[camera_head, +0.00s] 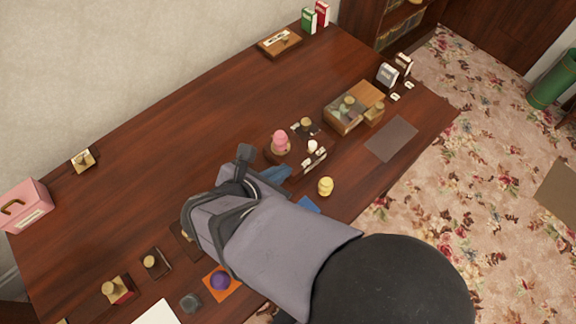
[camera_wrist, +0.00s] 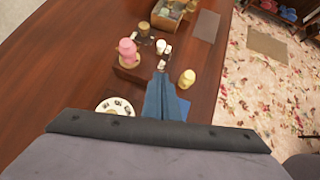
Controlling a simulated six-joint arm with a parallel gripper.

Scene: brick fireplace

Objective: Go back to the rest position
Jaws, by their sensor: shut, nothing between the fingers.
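My gripper (camera_head: 284,173) is shut and empty, its blue-grey fingers together above the dark wooden table (camera_head: 190,120). In the wrist view the gripper (camera_wrist: 162,74) points at the table beyond it. A pink figure (camera_head: 280,142) on a dark stand is close to the fingertips, and shows left of them in the wrist view (camera_wrist: 128,50). A yellow figure (camera_head: 326,186) stands to their right in both views. My arm hides part of the table's front. Whether the fingers touch anything cannot be told.
An open wooden box (camera_head: 342,122) stands toward the right end, with a grey mat (camera_head: 391,139) beside it. A purple ball (camera_head: 220,280) sits on an orange square near my arm. A pink case (camera_head: 24,206) is at the far left. The table's back middle is clear.

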